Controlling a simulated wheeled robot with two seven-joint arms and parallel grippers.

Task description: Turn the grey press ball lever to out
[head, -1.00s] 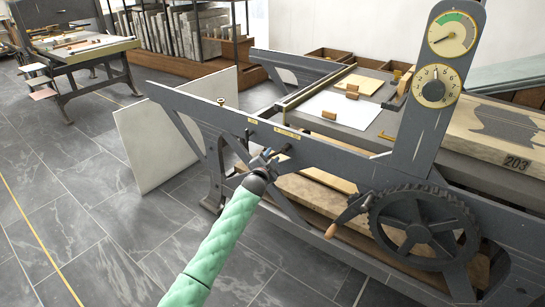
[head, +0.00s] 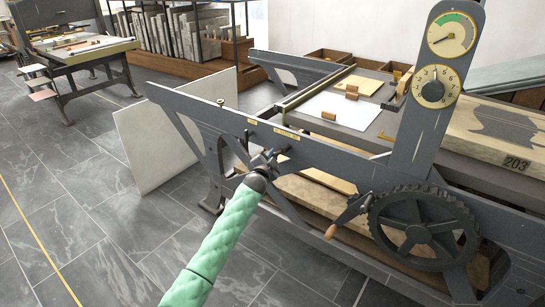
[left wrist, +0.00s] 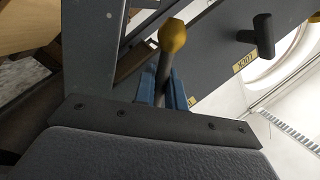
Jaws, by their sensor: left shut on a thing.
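The grey press (head: 365,160) fills the right half of the head view. My left gripper (head: 266,158), at the end of the green-sleeved arm, is at the press's near side rail. In the left wrist view its blue fingertips (left wrist: 166,88) are shut around the dark stem of the ball lever (left wrist: 173,38). The lever's yellow ball sticks out past the fingertips. In the head view the gripper largely hides this lever. My right gripper is not in view.
A dark knob (left wrist: 262,36) sticks out of the rail close by, beside a small yellow label (left wrist: 243,63). A geared wheel with a crank (head: 424,228) and a dial post (head: 425,120) stand to the right. A pale board (head: 150,145) leans behind the rail. Tiled floor at left is open.

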